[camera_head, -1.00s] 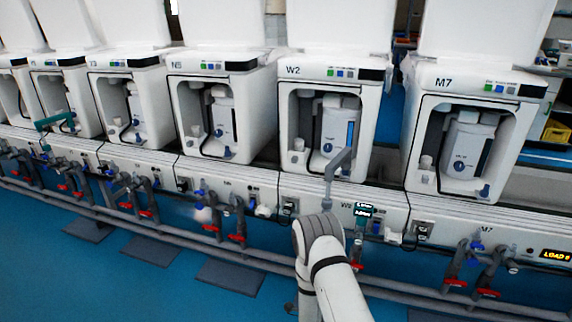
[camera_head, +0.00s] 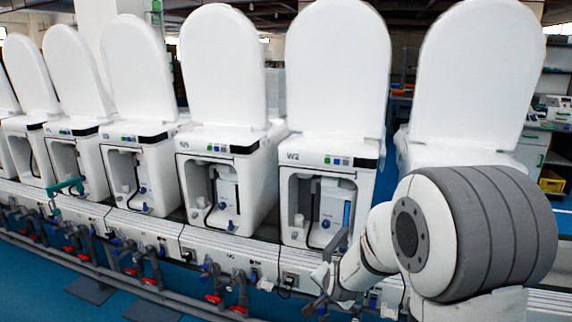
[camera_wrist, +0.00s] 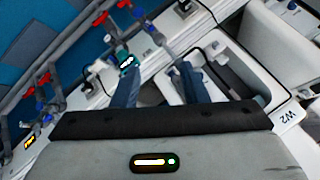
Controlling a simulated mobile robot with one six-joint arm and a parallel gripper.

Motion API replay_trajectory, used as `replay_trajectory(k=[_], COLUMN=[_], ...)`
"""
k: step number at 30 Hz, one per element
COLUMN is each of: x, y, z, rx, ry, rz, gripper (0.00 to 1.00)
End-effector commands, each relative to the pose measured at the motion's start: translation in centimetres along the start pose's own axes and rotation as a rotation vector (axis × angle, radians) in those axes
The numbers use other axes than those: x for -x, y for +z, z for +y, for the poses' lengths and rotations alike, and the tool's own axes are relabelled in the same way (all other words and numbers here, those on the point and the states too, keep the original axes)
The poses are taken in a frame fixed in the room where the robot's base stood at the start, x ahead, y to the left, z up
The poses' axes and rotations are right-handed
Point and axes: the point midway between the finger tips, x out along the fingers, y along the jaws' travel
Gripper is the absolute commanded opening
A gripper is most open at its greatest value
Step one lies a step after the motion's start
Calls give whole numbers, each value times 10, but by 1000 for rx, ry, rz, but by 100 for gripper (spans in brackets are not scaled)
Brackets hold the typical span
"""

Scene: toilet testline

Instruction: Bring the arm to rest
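My arm reaches in from the lower right of the head view, with a large grey and white joint close to the camera. My gripper (camera_head: 322,288) is low in front of the unit W2 (camera_head: 330,190), small and partly hard to make out there. In the wrist view, two dark blue fingers of my gripper (camera_wrist: 158,68) stand apart with nothing seen between them. The W2 unit (camera_wrist: 285,118) shows at the right of that view, and its open bay lies beyond the right finger.
A row of white toilet units with raised lids runs across the head view, including unit N5 (camera_head: 225,180). A grey bent piece (camera_head: 338,242) stands before W2. Pipes with red valve handles (camera_head: 213,298) run low along the front. Blue floor (camera_head: 150,305) lies before them.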

Motion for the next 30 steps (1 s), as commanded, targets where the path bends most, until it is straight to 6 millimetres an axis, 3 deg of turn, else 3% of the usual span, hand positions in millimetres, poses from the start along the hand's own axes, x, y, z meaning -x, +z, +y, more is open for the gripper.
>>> replay_trajectory(k=[1, 3, 12, 15, 18, 21, 30], x=[40, 79, 243, 287, 318, 337, 343], y=[-9, -10, -2, 4, 10, 16, 20], z=[-8, -7, 20, 34, 47, 55, 60], rx=[58, 142, 520, 623, 698, 743, 767], ry=[12, 37, 148, 180, 205, 221, 229], rz=[-26, -76, -286, -350, -402, -436, -457], gripper=[40, 40, 40, 40, 40, 40, 40])
